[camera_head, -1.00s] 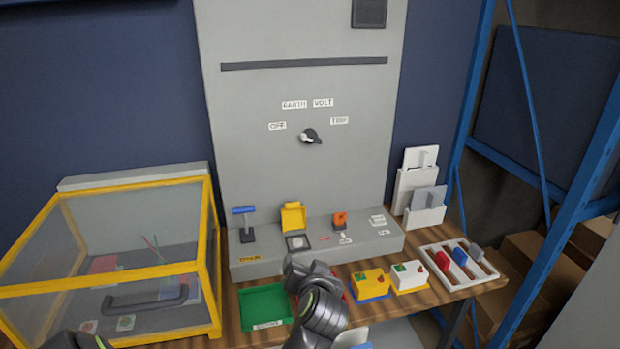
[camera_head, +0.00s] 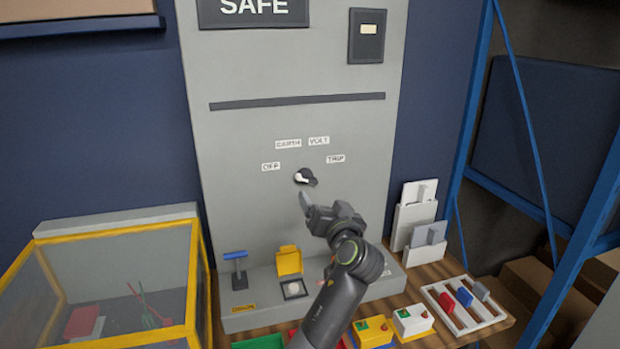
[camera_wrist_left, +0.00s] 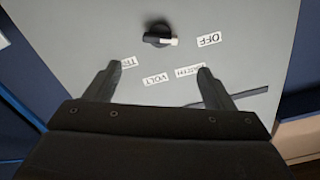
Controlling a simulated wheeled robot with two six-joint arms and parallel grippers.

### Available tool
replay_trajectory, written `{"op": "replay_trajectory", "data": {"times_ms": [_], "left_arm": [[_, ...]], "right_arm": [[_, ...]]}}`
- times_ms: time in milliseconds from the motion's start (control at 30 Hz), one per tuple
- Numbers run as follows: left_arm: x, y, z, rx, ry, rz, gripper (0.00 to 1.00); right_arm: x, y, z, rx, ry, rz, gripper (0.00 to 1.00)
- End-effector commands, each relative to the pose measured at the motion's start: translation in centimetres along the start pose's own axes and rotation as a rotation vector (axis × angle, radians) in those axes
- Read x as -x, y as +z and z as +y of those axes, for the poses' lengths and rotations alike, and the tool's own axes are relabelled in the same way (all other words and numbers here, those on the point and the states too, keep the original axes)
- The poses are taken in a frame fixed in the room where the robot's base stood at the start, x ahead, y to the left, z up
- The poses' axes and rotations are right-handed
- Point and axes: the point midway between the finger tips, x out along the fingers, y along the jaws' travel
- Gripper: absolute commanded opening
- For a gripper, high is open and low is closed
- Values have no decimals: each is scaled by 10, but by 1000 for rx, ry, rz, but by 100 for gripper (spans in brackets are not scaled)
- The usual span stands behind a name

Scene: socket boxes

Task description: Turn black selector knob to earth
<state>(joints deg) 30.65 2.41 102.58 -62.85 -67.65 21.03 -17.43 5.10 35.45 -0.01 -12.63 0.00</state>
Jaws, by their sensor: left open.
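The black selector knob (camera_head: 306,178) is on the grey upright panel, below a row of labels: OFF (camera_head: 271,167), EARTH (camera_head: 288,144), VOLT (camera_head: 319,141) and TRIP (camera_head: 335,159). Its white mark is on the left, towards the OFF side. In the left wrist view the knob (camera_wrist_left: 157,36) lies ahead of my fingers, its white mark towards OFF (camera_wrist_left: 209,39). My left gripper (camera_head: 306,202) is just below the knob in the head view, apart from it. Its open, empty fingers (camera_wrist_left: 154,78) are spread in the wrist view. My right gripper is not in view.
Below the knob, the panel's ledge (camera_head: 240,319) carries a blue-topped handle (camera_head: 236,256) and a yellow flap (camera_head: 289,261). A yellow-framed clear box (camera_head: 193,285) stands at left. A white rack (camera_head: 462,325) and blue shelf posts (camera_head: 467,130) are at right.

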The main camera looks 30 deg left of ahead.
Motion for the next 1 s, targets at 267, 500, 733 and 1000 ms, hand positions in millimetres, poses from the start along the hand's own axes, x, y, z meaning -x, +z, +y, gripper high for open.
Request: {"op": "replay_trajectory", "data": {"times_ms": [267,500,733,1000], "left_arm": [[-56,-3,-3,-5,-3,0,76],[-91,-2,-1,-3,0,0,76],[-108,0,0,0,2,-1,76],[-110,0,0,0,2,-1,76]], "right_arm": [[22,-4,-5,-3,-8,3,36],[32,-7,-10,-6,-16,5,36],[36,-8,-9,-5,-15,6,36],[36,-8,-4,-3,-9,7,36]]}}
